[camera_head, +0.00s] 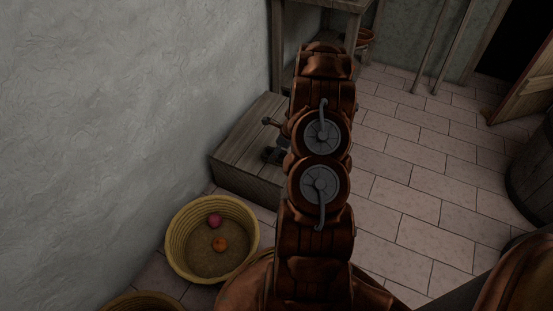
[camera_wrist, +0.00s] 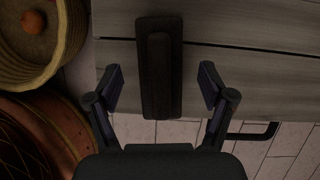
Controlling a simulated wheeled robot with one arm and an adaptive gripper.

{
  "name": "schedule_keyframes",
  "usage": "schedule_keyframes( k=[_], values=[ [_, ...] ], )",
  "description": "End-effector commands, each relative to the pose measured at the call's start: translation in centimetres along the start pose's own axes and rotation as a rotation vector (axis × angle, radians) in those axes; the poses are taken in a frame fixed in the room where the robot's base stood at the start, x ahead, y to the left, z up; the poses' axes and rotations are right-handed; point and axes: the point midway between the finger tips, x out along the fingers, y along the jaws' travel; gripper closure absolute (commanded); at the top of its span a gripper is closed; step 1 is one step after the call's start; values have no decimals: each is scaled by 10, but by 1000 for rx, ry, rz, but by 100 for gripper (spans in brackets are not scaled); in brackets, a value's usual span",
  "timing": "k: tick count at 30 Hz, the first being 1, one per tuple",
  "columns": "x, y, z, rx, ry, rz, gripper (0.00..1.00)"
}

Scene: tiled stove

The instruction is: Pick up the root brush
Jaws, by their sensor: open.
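In the wrist view a dark, long block with a raised narrower strip, apparently the root brush (camera_wrist: 158,50), lies on grey wooden boards. Its near end reaches the boards' edge. My gripper (camera_wrist: 162,85) is open, one finger on each side of the brush, with clear gaps to both and nothing held. How far it is above the brush is hard to tell. In the head view my arm hides most of this spot, and I cannot make out the brush for sure there.
The low wooden platform (camera_head: 240,150) stands against the wall. A straw basket (camera_head: 184,263) with a pink and an orange ball is in front of it, also in the wrist view (camera_wrist: 72,45). A dark bent bar (camera_wrist: 262,136) shows near the boards' edge. Tiled floor (camera_head: 420,185) is free at right.

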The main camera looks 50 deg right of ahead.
Motion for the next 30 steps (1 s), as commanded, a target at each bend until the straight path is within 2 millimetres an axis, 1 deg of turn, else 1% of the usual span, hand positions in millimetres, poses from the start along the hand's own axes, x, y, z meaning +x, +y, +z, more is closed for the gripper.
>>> schedule_keyframes(
  k=[1, 6, 9, 15, 30],
  values=[
    [12, 0, -2, -2, 1, 2, 19],
    [33, 1, -1, -2, 2, 3, 19],
    [37, 0, 0, -1, 1, 1, 19],
    [36, 0, 1, -1, 0, 0, 19],
    [36, 0, 0, -1, 1, 0, 71]
  ],
)
